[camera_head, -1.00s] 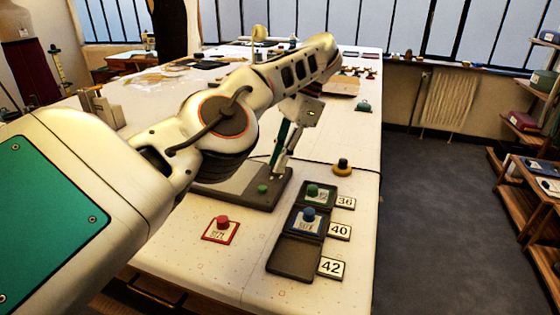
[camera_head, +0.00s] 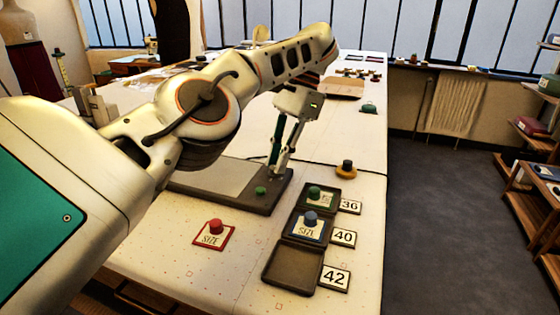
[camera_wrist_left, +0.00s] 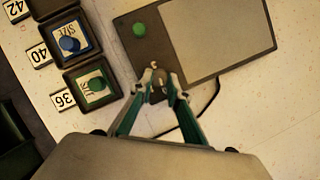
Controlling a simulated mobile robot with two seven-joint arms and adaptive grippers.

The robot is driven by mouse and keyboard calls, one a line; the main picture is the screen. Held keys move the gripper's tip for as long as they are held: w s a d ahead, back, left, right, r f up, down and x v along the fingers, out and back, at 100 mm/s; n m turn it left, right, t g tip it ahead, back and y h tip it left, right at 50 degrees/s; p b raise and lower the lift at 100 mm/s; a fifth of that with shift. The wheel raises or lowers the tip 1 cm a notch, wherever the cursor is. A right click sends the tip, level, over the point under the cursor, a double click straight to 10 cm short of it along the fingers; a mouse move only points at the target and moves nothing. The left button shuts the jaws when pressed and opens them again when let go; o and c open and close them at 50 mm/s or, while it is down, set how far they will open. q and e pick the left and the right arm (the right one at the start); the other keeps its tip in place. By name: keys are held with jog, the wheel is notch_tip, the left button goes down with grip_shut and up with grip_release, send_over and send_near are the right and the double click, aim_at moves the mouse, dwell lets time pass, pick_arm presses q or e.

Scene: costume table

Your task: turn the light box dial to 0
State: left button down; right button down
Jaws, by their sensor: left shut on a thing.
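The light box is a dark flat frame with a pale panel (camera_head: 215,177); in the left wrist view its panel (camera_wrist_left: 215,35) is at the upper right. A green button (camera_head: 260,190) sits on its frame, also seen in the left wrist view (camera_wrist_left: 139,29). My left gripper (camera_head: 273,172) reaches down to the frame's right end. In the left wrist view its fingertips (camera_wrist_left: 160,88) are closed around the small dark dial (camera_wrist_left: 157,96) on the frame. The fingers partly hide the dial, and I cannot read its setting. My right gripper is not seen.
Dark trays hold a green-knobbed block (camera_head: 320,195) and a blue-knobbed block (camera_head: 309,222); another tray (camera_head: 292,267) is empty. Cards 36, 40 and 42 stand beside them. A red-knobbed block (camera_head: 214,234) lies left. A yellow-based dark knob (camera_head: 346,169) is near the right edge.

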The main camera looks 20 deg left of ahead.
pick_arm(q)
jog(key=shift+a+f+n+h+b, duration=0.1)
jog(key=shift+f+n+h+b, duration=0.3)
jog(key=shift+n+b, duration=0.3)
jog(key=shift+r+n+g+b, duration=0.2)
jog(key=shift+n+g+b, duration=0.1)
jog(key=shift+n, duration=0.2)
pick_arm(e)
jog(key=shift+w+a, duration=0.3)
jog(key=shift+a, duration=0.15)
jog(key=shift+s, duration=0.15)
pick_arm(q)
jog(key=c, duration=1.9)
grip_release()
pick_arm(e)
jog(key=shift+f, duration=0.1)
pick_arm(q)
jog(key=shift+r, duration=0.1)
